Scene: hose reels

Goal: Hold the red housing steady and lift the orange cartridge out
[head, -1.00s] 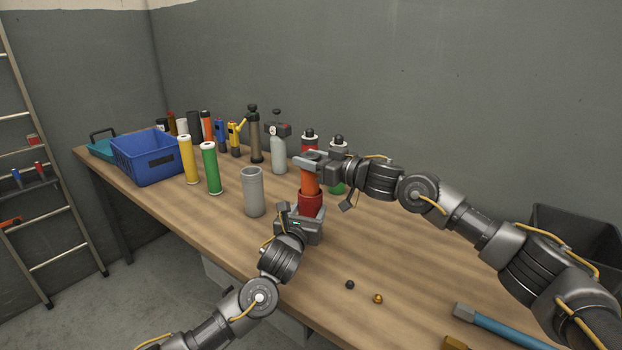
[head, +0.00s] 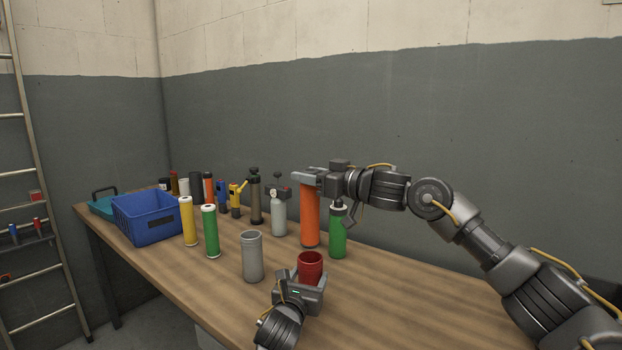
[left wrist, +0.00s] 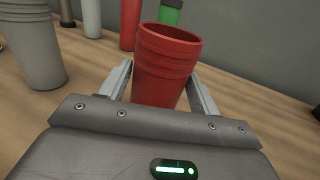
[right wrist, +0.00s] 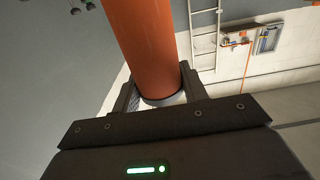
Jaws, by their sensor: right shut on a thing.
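The orange cartridge (head: 309,218) hangs upright, its lower end just above the red housing (head: 311,268) in the head view, clear of its rim. My right gripper (head: 309,178) is shut on the cartridge's top end; the right wrist view shows the cartridge (right wrist: 143,40) between both fingers (right wrist: 158,90). The red housing stands upright on the table with its open top showing. In the left wrist view the housing (left wrist: 166,70) sits between my left gripper's fingers (left wrist: 160,85), which appear closed against its sides. My left gripper (head: 300,290) is low at the table.
A grey cup (head: 252,258) stands just left of the housing. A green bottle (head: 338,235) stands behind it to the right. Yellow (head: 188,222) and green (head: 210,232) cylinders and a blue crate (head: 146,218) are further left. The table (head: 400,310) right of the housing is clear.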

